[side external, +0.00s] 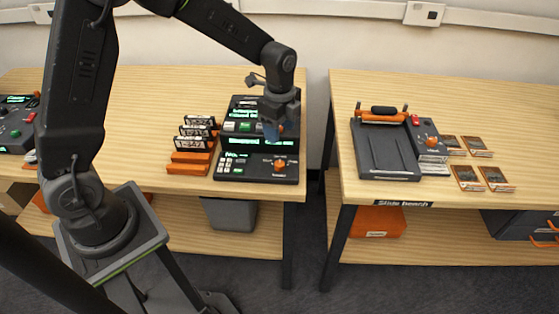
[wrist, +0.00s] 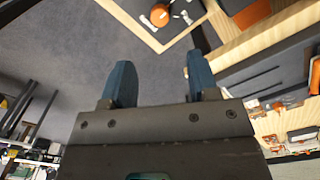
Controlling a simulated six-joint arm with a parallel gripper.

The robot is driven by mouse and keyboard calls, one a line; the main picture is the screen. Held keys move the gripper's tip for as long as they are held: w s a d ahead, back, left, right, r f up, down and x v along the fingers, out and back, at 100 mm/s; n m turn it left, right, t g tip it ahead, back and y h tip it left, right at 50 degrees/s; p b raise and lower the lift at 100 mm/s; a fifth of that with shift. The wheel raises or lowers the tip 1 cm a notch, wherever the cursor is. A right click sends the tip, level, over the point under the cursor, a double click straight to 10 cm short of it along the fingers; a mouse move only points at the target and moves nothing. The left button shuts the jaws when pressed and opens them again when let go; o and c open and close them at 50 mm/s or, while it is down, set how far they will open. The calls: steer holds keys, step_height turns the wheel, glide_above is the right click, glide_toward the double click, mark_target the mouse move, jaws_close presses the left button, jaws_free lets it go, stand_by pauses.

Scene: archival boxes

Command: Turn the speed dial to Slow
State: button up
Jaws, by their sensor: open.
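My gripper (side external: 271,131) is over the dark consoles at the right end of the left table, its blue fingertips pointing down. In the wrist view my gripper (wrist: 160,68) is open, its two blue fingers apart with nothing between them. An orange dial (side external: 279,163) sits on the front console (side external: 258,170), just below and right of the fingertips. An orange round dial (wrist: 160,14) with white marks around it shows at the top of the wrist view, beyond the fingertips. The dial's label and pointer setting are too small to read. Another orange spot is partly hidden behind my gripper.
An orange rack (side external: 190,162) with labelled cards stands left of the consoles. Across a gap, the right table holds a dark flat device (side external: 386,150), another orange knob (side external: 431,141) and several cards (side external: 468,177). The left table's middle is bare.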

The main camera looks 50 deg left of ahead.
mark_target(279, 163)
step_height(279, 163, down, 12)
steer(key=shift+r, duration=0.25)
steer(key=c, duration=0.9)
